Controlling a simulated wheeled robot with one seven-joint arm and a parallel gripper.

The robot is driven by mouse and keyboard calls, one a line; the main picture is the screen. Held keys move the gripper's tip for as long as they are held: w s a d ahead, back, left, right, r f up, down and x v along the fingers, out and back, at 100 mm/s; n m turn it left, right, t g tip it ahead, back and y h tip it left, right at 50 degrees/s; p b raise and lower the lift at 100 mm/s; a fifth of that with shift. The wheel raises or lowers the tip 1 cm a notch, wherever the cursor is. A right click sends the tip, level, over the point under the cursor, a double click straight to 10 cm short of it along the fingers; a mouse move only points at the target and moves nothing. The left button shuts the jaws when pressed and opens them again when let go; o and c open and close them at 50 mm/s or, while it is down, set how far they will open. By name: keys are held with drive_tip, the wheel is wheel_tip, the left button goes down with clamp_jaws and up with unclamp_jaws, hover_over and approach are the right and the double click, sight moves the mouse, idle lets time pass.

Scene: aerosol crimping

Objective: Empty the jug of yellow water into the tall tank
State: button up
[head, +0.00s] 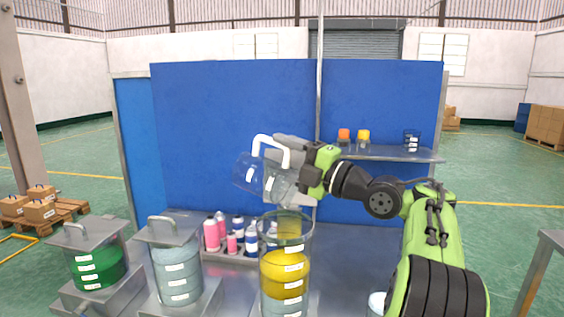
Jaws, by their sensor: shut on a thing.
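The clear jug (247,174) is held in the air, tilted well over to the left, with its white handle (269,138) on top. I see no yellow liquid in the visible part of the jug. My gripper (284,166) is shut on the jug from the right and hides part of it. The tall tank (303,232) is a clear open cylinder below the jug and gripper, standing upright. No falling stream shows.
Two lidded tanks stand left of the tall tank, one with green liquid (98,270) and one with pale liquid (177,275). Pink and blue bottles (212,236) stand in a tray behind. A shelf (390,153) at right holds small containers. A blue panel (230,110) closes the back.

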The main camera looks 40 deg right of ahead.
drive_tip(key=shift+s+d+f+t+y+b, duration=0.15)
drive_tip(key=shift+s+t+b, duration=0.4)
drive_tip(key=shift+b, duration=0.6)
drive_tip(key=shift+s+d+r+t+y+b, duration=0.15)
drive_tip(key=shift+s+t+b, duration=0.4)
drive_tip(key=shift+b, duration=0.6)
idle(0.9)
